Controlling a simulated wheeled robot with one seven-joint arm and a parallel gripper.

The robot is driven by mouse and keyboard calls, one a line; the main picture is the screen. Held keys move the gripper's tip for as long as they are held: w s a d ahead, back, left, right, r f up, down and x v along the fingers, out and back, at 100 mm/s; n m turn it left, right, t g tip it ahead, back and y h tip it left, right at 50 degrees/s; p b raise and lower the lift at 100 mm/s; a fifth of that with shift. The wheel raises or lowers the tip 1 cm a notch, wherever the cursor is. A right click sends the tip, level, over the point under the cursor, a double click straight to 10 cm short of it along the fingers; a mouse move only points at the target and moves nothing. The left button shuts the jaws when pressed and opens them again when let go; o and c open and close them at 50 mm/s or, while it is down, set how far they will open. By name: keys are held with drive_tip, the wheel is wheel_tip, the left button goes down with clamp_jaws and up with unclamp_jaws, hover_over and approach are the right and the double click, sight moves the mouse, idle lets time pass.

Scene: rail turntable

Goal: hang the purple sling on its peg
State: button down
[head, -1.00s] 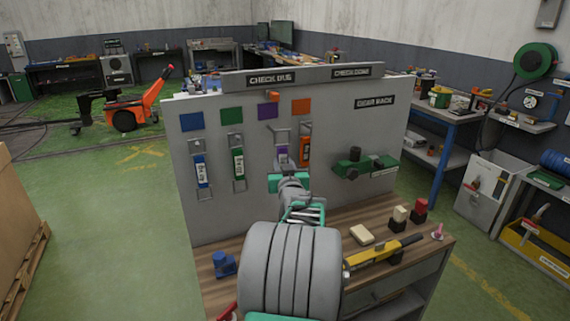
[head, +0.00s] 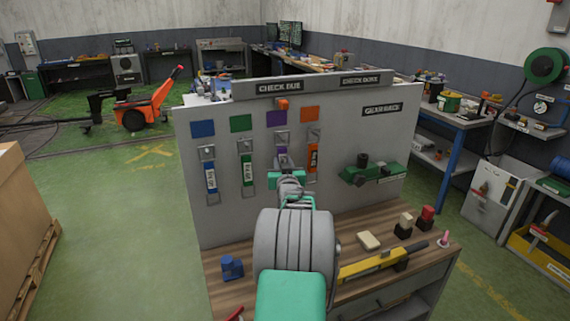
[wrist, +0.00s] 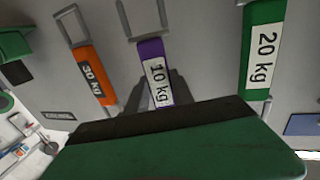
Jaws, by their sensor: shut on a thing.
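The purple sling (wrist: 153,62) carries a white 10 kg label and has a metal link at its end in the wrist view. My gripper (wrist: 165,92) is shut on it, dark fingers on either side of its strap. In the head view my gripper (head: 287,174) is close to the grey board, below the purple square (head: 277,118). A little purple of the sling shows just above it. A metal fitting (head: 282,138) shows between square and gripper. I cannot tell whether the sling's upper link is around the peg.
The blue sling (head: 211,175) and green sling (head: 247,168) hang left of my gripper; the orange sling (head: 313,157) hangs close on its right. A green fixture (head: 372,172) juts from the board. Blocks and a yellow tool (head: 375,265) lie on the wooden bench (head: 222,295).

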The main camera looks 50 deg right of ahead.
drive_tip(key=shift+w+d+f+b, duration=0.2)
drive_tip(key=shift+f+b, duration=0.1)
drive_tip(key=shift+b, duration=0.2)
drive_tip(key=shift+w+d+f+b, duration=0.15)
drive_tip(key=shift+w+f+b, duration=0.15)
drive_tip(key=shift+b, duration=0.65)
drive_tip(key=shift+r, duration=0.1)
drive_tip(key=c, duration=1.3)
unclamp_jaws()
drive_tip(key=shift+c, duration=0.2)
drive_tip(key=o, duration=0.3)
